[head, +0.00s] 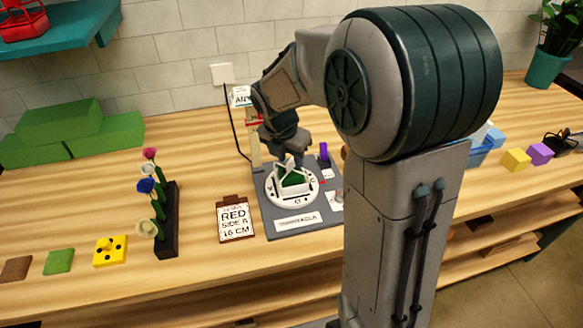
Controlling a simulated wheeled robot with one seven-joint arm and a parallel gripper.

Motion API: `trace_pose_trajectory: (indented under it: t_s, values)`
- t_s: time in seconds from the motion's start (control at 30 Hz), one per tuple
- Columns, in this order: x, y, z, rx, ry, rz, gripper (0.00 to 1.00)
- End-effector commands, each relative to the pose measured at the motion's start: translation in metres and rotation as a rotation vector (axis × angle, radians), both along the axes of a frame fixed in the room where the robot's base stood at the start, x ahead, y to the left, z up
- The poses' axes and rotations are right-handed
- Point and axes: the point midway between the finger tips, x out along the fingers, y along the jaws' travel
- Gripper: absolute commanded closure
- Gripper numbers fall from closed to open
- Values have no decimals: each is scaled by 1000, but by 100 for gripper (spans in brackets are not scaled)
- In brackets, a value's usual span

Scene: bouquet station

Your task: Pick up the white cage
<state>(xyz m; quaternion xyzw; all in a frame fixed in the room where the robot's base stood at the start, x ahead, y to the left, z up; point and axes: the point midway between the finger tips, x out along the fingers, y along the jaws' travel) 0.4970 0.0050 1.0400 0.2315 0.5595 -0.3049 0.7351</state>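The white cage (283,179) appears as a small pale frame around a green block (294,179). It is on a white round dial (271,193) with dark marks, on a grey station board (273,226). My gripper (290,162) points down right over the cage, and its fingertips are at or just above the cage's top. The fingers are small and dark here, so I cannot tell whether they touch the cage or how far apart they are.
A card on a clipboard (236,222) reads RED, SIDE B, 16 CM. Flowers stand in a dark rack (169,225) at left, near a yellow block with holes (110,251). Green blocks (60,125) lie at the back left. A purple upright piece (323,151) stands behind the dial.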

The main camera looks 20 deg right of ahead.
Motion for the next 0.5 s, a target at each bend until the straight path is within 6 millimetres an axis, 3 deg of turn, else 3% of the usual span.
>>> trace_pose_trajectory:
  t_s: [0.23, 0.37, 0.5]
  values:
    - [0, 0, -2, 1, -1, 0, 65]
    - [0, 0, -2, 1, -1, 0, 100]
    - [0, 0, -2, 1, -1, 0, 100]
